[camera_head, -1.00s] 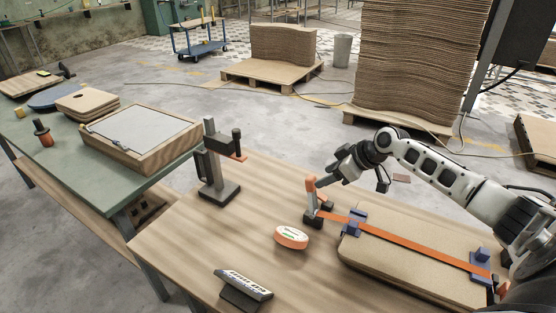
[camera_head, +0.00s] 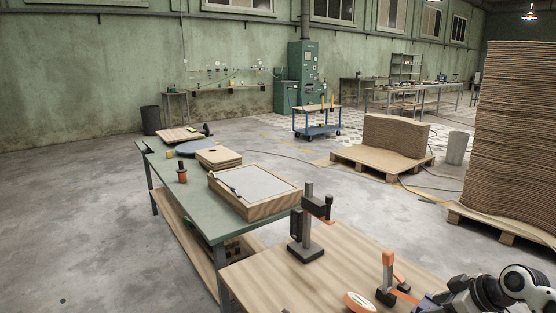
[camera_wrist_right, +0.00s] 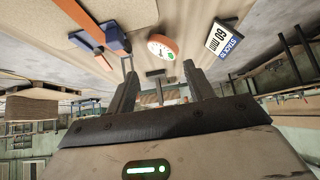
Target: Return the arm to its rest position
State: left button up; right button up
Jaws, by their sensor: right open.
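My right arm (camera_head: 522,286) shows only in the lower right corner of the head view, just right of the orange-handled strap tool (camera_head: 388,275). In the right wrist view my right gripper (camera_wrist_right: 163,85) has its two dark fingers apart, with nothing held between them. My left gripper is not in view.
A clamp stand (camera_head: 309,250) stands on the wooden table (camera_head: 275,272). A green bench (camera_head: 212,220) with a framed tray (camera_head: 255,208) and boards (camera_head: 219,157) is at left. Tall stacked sheets (camera_head: 515,140) stand on a pallet at right. Open floor lies left.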

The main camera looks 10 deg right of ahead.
jog(key=s+a+f+n+g, duration=0.1)
jog(key=s+a+f, duration=0.25)
jog(key=a, duration=0.25)
jog(key=s+a+f+g, duration=0.1)
jog(key=s+a+f, duration=0.25)
jog(key=a, duration=0.25)
jog(key=s+a+f+n+g, duration=0.1)
jog(key=s+a+f+g, duration=0.15)
jog(key=s+a, duration=0.3)
jog(key=s+a+r+m+t+h, duration=0.1)
jog(key=s+a+r+m+h, duration=0.15)
jog(key=s, duration=0.35)
jog(key=s+a+r+m+h, duration=0.1)
jog(key=s+a+r+m, duration=0.1)
jog(key=s+r+m, duration=0.3)
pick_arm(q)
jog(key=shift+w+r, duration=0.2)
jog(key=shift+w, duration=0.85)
pick_arm(e)
jog(key=w+a+f+n+t+y, duration=0.2)
jog(key=w+a+f+t, duration=0.3)
jog(key=f, duration=0.3)
jog(key=shift+w+a+f+t, duration=0.25)
jog(key=shift+a+f+t, duration=0.1)
jog(key=shift+t, duration=0.5)
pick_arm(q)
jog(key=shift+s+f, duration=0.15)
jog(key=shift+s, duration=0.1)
pick_arm(e)
jog(key=shift+y, duration=0.25)
